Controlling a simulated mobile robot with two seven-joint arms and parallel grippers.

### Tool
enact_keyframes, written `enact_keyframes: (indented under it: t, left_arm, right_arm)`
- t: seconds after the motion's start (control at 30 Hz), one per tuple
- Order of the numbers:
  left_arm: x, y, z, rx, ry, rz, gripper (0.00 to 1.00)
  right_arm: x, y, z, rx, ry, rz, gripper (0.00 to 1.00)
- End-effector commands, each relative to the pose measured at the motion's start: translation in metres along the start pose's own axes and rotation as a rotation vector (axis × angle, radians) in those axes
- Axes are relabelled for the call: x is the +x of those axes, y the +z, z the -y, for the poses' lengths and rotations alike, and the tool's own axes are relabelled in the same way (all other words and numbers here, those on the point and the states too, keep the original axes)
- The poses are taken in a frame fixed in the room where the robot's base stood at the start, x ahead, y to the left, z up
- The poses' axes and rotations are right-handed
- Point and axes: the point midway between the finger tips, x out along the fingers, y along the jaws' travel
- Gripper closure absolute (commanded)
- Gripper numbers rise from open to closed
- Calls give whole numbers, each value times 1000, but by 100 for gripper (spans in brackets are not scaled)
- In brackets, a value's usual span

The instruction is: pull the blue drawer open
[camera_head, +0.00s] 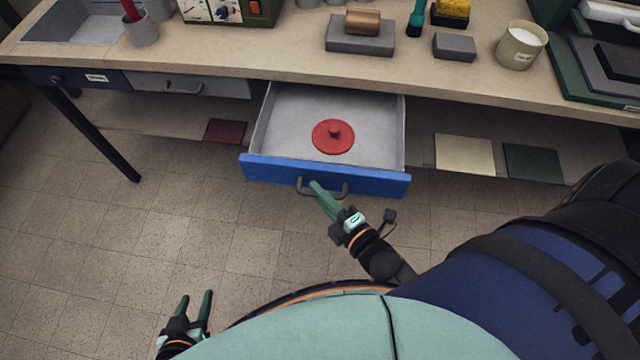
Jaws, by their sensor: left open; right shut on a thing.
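The blue drawer (260,169) stands pulled out from under the workbench, and its grey inside shows. A round red lid-like disc with a knob (333,136) lies on its floor. A dark bar handle (303,188) is on the blue front. My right gripper (316,187) is shut on the handle, with its green fingers covering part of it. My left gripper (195,308) is open and empty, low over the floor at the lower left, well apart from the drawer.
The workbench (285,62) carries a grey block with a copper-coloured piece (361,34), a cream pot (520,45) and a cup (141,29). A grey drawer (190,84) at left is shut. A lower shelf (420,150) runs behind. The tiled floor at left is clear.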

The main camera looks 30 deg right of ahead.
Motion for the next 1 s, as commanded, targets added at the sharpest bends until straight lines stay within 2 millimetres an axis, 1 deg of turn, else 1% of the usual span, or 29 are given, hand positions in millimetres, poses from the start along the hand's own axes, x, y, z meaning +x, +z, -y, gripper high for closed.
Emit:
enact_keyframes:
  t: [0.23, 0.27, 0.5, 0.87, 1.0]
  left_arm:
    - [0, -2, 0, 0, 0, -3, 50]
    - [0, -2, 0, 0, 0, -3, 50]
    - [1, -2, 0, 0, 0, -4, 50]
    - [1, -2, 0, 1, 0, -5, 50]
    - [1, -2, 0, 1, 0, -5, 50]
  right_arm:
    - [0, 0, 0, -1, -1, 1, 100]
    - [0, 0, 0, -1, -1, 1, 79]
    - [0, 0, 0, 0, -1, 1, 53]
    - [0, 0, 0, 0, 0, 0, 53]
    - [-7, 0, 1, 0, -2, 1, 53]
